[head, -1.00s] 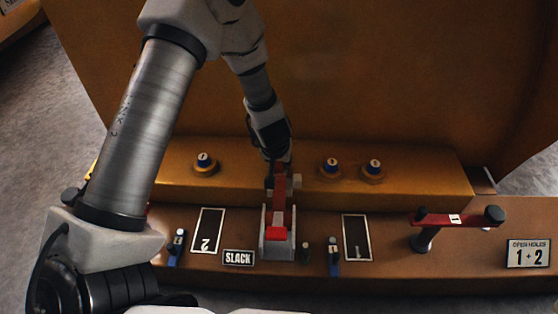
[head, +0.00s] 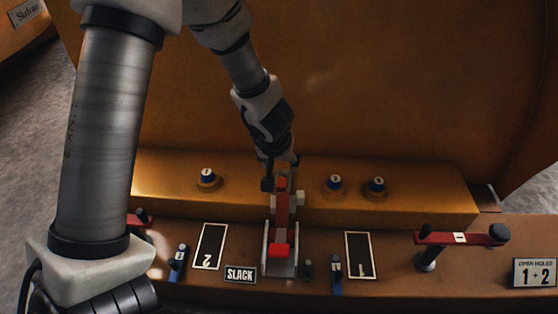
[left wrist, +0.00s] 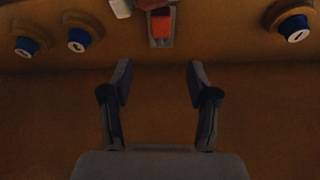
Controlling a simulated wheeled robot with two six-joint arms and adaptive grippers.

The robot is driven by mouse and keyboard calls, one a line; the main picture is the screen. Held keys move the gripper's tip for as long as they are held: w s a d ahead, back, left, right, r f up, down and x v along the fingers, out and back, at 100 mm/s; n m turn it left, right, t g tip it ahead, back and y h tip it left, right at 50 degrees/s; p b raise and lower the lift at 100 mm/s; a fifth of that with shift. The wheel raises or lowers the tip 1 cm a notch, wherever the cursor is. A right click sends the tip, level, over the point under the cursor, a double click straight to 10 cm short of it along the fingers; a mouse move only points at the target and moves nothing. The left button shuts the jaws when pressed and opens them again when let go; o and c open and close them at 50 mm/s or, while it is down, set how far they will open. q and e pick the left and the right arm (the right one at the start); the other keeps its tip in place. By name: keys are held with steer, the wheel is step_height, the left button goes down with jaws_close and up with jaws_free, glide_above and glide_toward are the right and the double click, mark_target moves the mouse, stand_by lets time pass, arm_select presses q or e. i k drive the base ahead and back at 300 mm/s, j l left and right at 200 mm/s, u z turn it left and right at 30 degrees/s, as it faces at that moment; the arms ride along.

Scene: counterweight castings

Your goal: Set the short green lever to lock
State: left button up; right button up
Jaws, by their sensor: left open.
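A short dark green knob or lever (head: 308,270) stands on the brown front ledge, just right of the grey bracket of the red lever (head: 282,208). It is small and dark, and its setting cannot be read. No word "lock" is legible. My left gripper (head: 280,168) is open at the upper end of the red lever, behind the green one. In the left wrist view the left fingers (left wrist: 158,84) are apart with only bare brown housing between them. A red lever part (left wrist: 160,24) shows beyond the fingertips. My right gripper is not in view.
Blue levers (head: 177,263) (head: 336,274) flank the bracket, with two dark slots (head: 209,246) (head: 360,255). A "SLACK" plate (head: 240,274) is at left. Blue-capped knobs (head: 207,177) line the raised step. A red crossbar handle (head: 460,238) and "OPEN HOLES 1+2" sign (head: 535,273) stand right.

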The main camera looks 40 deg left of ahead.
mark_target(309, 270)
steer(key=k, duration=1)
